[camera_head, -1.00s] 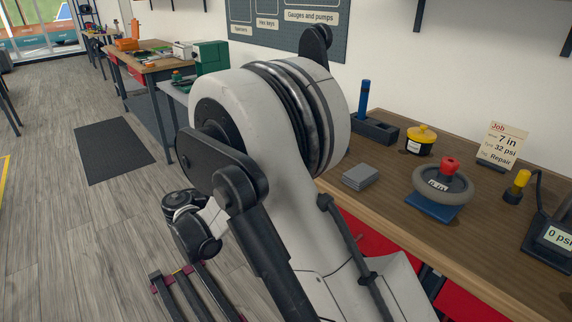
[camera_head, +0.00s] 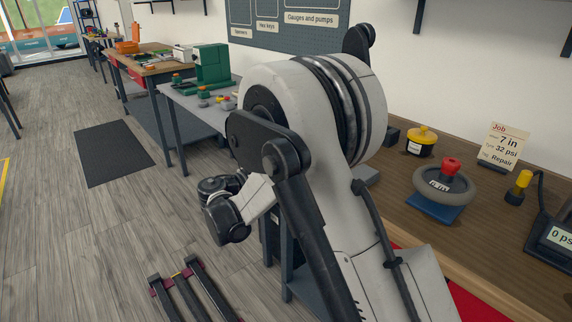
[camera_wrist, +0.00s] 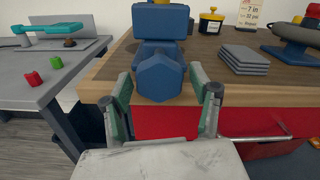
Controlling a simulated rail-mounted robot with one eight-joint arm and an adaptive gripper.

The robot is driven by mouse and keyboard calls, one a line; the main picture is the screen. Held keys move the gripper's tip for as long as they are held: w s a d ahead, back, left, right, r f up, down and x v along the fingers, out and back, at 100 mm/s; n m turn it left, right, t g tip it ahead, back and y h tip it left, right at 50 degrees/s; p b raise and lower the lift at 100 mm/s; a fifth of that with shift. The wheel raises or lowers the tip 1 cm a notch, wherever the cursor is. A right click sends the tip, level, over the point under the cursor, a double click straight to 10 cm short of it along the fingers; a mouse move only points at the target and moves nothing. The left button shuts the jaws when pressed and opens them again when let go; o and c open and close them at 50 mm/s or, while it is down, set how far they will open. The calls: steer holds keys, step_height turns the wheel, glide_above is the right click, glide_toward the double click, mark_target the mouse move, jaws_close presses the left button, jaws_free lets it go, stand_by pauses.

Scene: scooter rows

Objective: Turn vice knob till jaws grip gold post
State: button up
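In the wrist view a blue vice stands at the front edge of the wooden bench, its blue body (camera_wrist: 160,24) behind a blue six-sided knob (camera_wrist: 160,80) that faces the camera. My gripper (camera_wrist: 163,95) is open, with one finger to the left and one to the right of the knob. A gap seems to show on each side; I cannot tell whether either finger touches it. In the head view my arm hides the gripper and the vice.
On the wooden bench (camera_head: 405,205) are a yellow-lidded pot (camera_head: 421,141), a wheel on a blue stand (camera_head: 443,187) and a job card (camera_head: 499,146). Grey plates (camera_wrist: 246,59) lie right of the vice. A grey table (camera_wrist: 40,78) with small red and green parts stands left.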

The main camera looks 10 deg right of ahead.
steer(key=c, duration=1)
steer(key=shift+o, duration=0.2)
steer(key=shift+m, duration=0.4)
